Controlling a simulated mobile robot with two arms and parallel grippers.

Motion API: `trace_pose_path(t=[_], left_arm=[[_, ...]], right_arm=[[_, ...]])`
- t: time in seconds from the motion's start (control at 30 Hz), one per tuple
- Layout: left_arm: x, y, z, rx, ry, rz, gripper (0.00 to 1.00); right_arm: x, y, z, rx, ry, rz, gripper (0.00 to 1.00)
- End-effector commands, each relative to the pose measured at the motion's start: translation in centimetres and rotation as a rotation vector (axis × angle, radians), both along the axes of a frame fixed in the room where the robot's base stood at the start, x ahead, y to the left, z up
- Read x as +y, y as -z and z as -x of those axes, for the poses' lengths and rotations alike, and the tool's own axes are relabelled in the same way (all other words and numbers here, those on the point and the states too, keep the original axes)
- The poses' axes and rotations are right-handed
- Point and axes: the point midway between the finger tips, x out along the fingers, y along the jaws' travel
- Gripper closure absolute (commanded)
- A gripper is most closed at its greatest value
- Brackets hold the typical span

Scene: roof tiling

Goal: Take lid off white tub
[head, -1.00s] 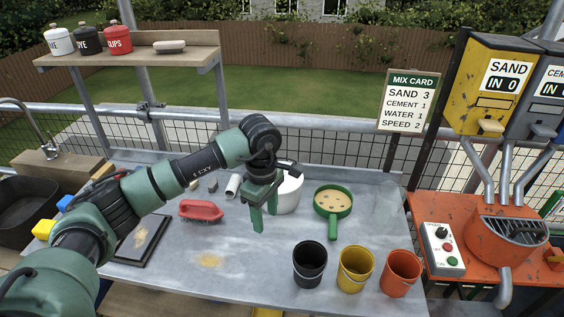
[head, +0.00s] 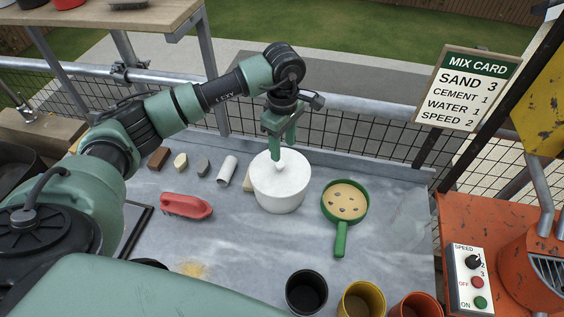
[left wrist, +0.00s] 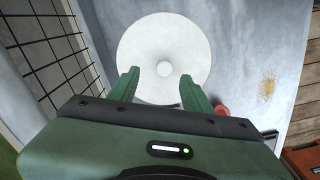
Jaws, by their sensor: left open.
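The white tub (head: 279,193) stands on the grey bench with its round white lid (head: 293,172) on top. A small white knob (head: 279,166) rises from the middle of the lid. My left gripper (head: 283,150) points down over the tub, its green fingers at the knob. In the left wrist view the lid (left wrist: 150,45) lies beyond the fingertips of my left gripper (left wrist: 155,78), and the knob (left wrist: 164,69) shows between the open fingers. I cannot tell whether the fingers touch it. My right gripper does not show.
A green sieve (head: 345,203) stands close to the right of the tub. A red brush (head: 186,206) and a white roll (head: 227,170) lie to its left. Black (head: 306,292), yellow and orange buckets stand at the front. A mesh railing runs behind.

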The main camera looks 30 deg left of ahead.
Motion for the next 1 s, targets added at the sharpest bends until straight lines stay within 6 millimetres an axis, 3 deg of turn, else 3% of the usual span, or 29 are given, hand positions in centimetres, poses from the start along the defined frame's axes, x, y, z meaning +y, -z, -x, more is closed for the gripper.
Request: trace_pose_path(t=[0.1, 0.3, 0.5, 0.7, 0.9, 1.0], left_arm=[[0.1, 1.1, 0.2, 0.003, 0.0, 0.0, 0.51], [0.5, 3.8, 0.9, 0.005, 0.0, 0.0, 0.51], [0.5, 5.9, 0.7, 0.0, 0.0, 0.0, 0.51], [0.5, 6.1, 0.6, -0.001, 0.001, -0.001, 0.51], [0.5, 6.0, 0.6, -0.001, 0.001, -0.001, 1.0], [0.5, 6.0, 0.6, -0.002, 0.001, 0.0, 1.0]], right_arm=[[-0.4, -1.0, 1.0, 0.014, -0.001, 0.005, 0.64], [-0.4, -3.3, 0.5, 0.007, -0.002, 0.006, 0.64], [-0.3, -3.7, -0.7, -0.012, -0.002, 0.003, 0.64], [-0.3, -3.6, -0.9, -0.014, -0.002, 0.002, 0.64], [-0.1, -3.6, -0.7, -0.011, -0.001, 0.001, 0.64], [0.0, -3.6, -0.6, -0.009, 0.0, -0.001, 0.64]])
